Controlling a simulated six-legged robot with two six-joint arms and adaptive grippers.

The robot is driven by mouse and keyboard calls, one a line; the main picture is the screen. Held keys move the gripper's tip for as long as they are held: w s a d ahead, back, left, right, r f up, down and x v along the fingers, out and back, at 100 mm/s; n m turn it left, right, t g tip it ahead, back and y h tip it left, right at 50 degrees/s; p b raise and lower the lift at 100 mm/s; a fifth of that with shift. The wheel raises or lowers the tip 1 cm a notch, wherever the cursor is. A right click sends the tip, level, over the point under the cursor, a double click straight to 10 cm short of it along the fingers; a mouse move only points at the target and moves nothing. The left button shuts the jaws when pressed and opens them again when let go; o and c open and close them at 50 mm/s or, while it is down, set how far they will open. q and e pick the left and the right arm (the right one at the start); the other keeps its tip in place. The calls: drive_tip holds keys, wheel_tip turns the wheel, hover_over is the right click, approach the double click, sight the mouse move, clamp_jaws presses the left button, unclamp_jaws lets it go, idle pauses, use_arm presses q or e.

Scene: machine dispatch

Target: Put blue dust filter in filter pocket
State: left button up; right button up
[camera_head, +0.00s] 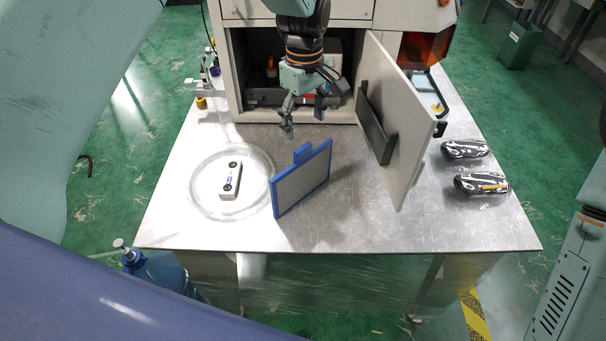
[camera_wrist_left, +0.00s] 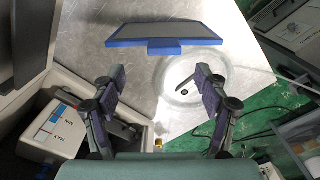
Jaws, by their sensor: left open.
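The blue dust filter (camera_head: 303,181) has a blue frame, a grey panel and a small blue tab on its upper edge. It stands on edge on the metal table, leaning slightly. It also shows at the top of the left wrist view (camera_wrist_left: 168,34), tab towards the gripper. My left gripper (camera_head: 304,112) is open and empty, above and behind the filter, apart from it. In the wrist view its fingers (camera_wrist_left: 158,92) are wide apart. A black holder, apparently the filter pocket (camera_head: 375,123), is on the inner face of the open cabinet door. My right gripper is not in view.
The open door (camera_head: 405,150) juts over the table right of the filter. A round clear dish (camera_head: 231,208) with a white part (camera_head: 231,181) lies to the left. Two dark patterned objects (camera_head: 482,184) lie at the right. The front table strip is clear.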

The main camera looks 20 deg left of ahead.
sight(304, 149)
use_arm(q)
drive_tip(key=shift+f, duration=0.45)
drive_tip(key=f, duration=0.3)
drive_tip(key=s+f+p, duration=0.1)
drive_tip(key=f, duration=0.2)
drive_tip(key=shift+s+d, duration=0.15)
drive_tip(key=shift+d, duration=0.05)
drive_tip(key=shift+w+f, duration=0.25)
drive_tip(key=shift+f, duration=0.3)
drive_tip(key=shift+s+r, duration=0.15)
drive_tip(key=shift+s, duration=0.05)
drive_tip(key=c, duration=0.6)
clamp_jaws()
